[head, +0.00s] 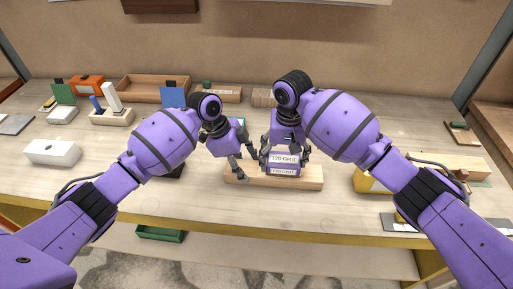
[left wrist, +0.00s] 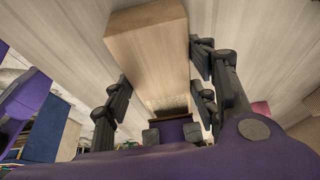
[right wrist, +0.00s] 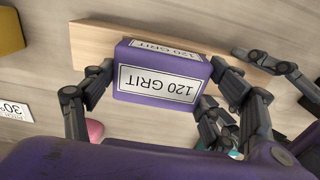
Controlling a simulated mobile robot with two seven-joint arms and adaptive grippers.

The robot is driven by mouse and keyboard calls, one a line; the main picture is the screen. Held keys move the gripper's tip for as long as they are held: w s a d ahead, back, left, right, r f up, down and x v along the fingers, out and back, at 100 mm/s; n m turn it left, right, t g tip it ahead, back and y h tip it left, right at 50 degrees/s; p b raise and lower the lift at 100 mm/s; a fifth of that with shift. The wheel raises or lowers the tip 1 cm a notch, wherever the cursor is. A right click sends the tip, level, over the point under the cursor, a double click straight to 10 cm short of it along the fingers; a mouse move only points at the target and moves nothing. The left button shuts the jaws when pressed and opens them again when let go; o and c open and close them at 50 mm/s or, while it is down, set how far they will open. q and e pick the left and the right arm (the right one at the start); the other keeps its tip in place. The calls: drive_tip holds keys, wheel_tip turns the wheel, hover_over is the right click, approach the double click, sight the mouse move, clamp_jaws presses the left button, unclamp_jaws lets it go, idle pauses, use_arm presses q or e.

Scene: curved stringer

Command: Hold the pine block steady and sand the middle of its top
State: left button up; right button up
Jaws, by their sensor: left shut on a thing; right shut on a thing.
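The pale pine block (head: 312,183) lies flat on the bench near its front edge, and it also shows in the left wrist view (left wrist: 150,50). My left gripper (head: 245,172) is shut on the block toward its left end, with fingers along both sides. My right gripper (head: 284,157) is shut on the purple sanding block labelled 120 GRIT (right wrist: 155,84). The sanding block is over the middle of the pine block's top and appears to rest on it. Its underside and the wood beneath it are hidden.
A white box (head: 52,152) stands at the left, with a wooden holder (head: 112,117) behind it. A wooden tray (head: 153,88) is farther back. A yellow thing (head: 372,181) is right of the pine block, partly behind my right arm. A green bin (head: 160,234) is below the front edge.

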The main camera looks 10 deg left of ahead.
sight(273, 158)
drive_tip(key=shift+f, duration=0.65)
idle(0.7)
drive_tip(key=shift+a+r, duration=0.15)
drive_tip(key=shift+a, duration=1.65)
drive_tip(key=shift+d, duration=1.45)
drive_tip(key=shift+a, duration=0.1)
drive_tip(key=shift+a+f, duration=0.25)
drive_tip(key=shift+a, duration=0.9)
